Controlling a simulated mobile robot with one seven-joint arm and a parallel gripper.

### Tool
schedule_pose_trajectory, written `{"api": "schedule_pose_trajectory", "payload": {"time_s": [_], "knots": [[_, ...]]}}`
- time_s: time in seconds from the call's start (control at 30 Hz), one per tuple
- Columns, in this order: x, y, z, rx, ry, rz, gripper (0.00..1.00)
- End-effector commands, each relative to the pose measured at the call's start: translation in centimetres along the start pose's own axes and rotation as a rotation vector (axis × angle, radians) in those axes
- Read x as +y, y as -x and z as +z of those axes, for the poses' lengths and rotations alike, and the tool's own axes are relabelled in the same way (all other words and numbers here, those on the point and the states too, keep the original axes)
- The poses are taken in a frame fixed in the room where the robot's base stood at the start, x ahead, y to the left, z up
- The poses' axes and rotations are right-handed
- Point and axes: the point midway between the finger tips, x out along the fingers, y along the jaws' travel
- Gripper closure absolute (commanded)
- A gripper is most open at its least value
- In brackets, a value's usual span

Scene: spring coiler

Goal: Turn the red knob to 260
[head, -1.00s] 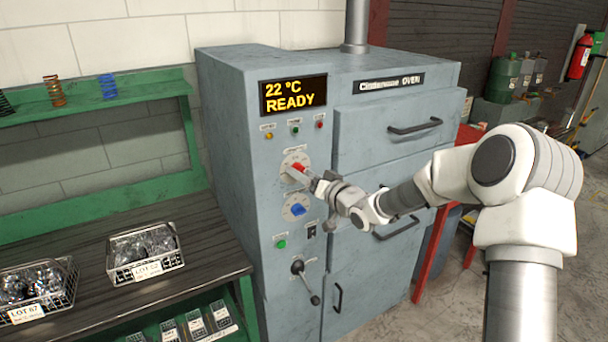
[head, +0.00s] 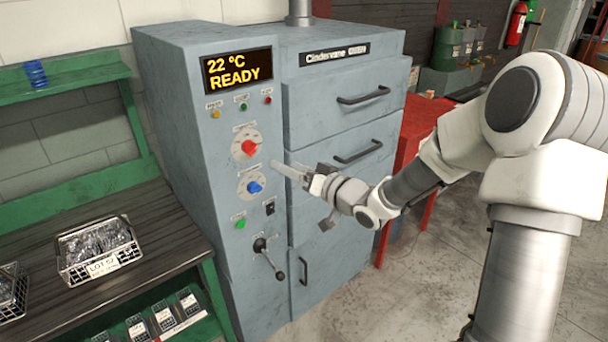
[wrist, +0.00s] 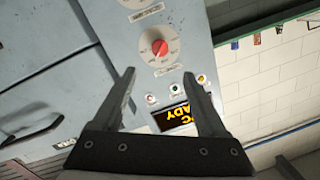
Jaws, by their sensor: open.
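The red knob (head: 249,148) sits on a round pale dial on the front panel of the grey oven (head: 345,210). It also shows in the wrist view (wrist: 159,47), ahead of my fingers and apart from them. The dial's numbers are too small to read. My gripper (head: 282,170) is to the right of and a little below the red knob in the head view. In the wrist view my gripper (wrist: 160,85) is open, with nothing between its two fingers. The display (head: 237,71) reads 22 °C READY.
A blue knob (head: 255,187) is just below the red one. A green button (head: 240,223), a black switch (head: 270,207) and a lever (head: 269,258) are lower. Drawer handles (head: 363,95) stick out at right. A green bench with wire baskets (head: 100,250) stands at left.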

Motion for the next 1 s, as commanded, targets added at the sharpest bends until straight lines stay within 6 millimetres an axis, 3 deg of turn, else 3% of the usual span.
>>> {"api": "schedule_pose_trajectory", "payload": {"time_s": [0.1,0.3,0.77,1.0], "knots": [[0.0,2.3,0.0,0.0,0.001,0.002,0.25],[0.0,4.2,0.0,0.0,0.0,0.0,0.25],[0.0,4.5,0.0,-0.014,0.012,0.021,0.25],[0.8,5.4,-0.4,-0.141,0.11,0.277,0.25]]}}
